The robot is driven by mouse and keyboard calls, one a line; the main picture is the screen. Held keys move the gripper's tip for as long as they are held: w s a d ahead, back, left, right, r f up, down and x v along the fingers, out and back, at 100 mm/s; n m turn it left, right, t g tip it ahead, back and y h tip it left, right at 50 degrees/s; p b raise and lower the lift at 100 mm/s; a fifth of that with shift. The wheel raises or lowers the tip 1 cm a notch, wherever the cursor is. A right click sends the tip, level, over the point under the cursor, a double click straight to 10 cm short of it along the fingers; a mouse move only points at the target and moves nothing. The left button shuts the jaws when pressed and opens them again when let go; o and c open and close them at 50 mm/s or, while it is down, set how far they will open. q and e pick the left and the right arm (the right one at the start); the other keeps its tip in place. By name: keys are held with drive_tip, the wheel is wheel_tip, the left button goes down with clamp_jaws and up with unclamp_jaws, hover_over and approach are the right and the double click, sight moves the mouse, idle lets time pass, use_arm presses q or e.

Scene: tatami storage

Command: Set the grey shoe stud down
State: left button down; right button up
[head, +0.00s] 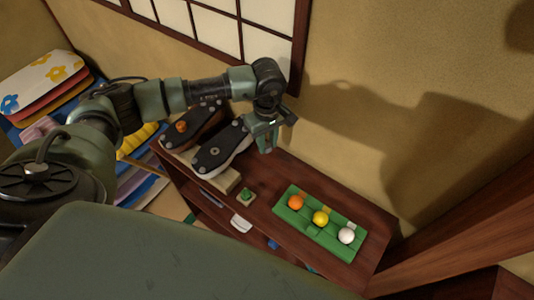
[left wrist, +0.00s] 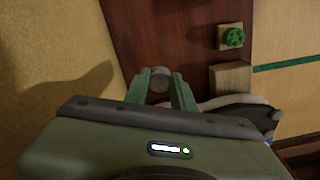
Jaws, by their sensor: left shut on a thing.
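My left gripper (head: 266,143) is over the dark wooden shelf top, just right of the near shoe's toe. In the left wrist view, its green fingers (left wrist: 160,88) are shut on the round grey shoe stud (left wrist: 159,78). I cannot tell whether the stud touches the shelf. The near shoe (head: 222,147) shows a black sole with grey studs and a pale rim; its edge also shows in the left wrist view (left wrist: 245,103). A second, brown shoe (head: 207,117) lies behind it with an orange knob (head: 181,127). My right gripper is not in view.
A green tray (head: 318,242) holds an orange, a yellow and a white ball toward the shelf's right end. A green knob (head: 247,194) sits on a small pale block near the front edge. Bare shelf top (head: 279,172) lies between gripper and tray. The wall stands close behind.

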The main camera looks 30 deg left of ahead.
use_arm(q)
wheel_tip(320, 180, down, 7)
drive_tip(key=shift+r+p, duration=0.15)
drive_tip(key=shift+p, duration=0.35)
drive_tip(key=shift+f, duration=0.4)
drive_tip(key=shift+f, duration=0.1)
drive_tip(key=c, duration=1.2)
unclamp_jaws()
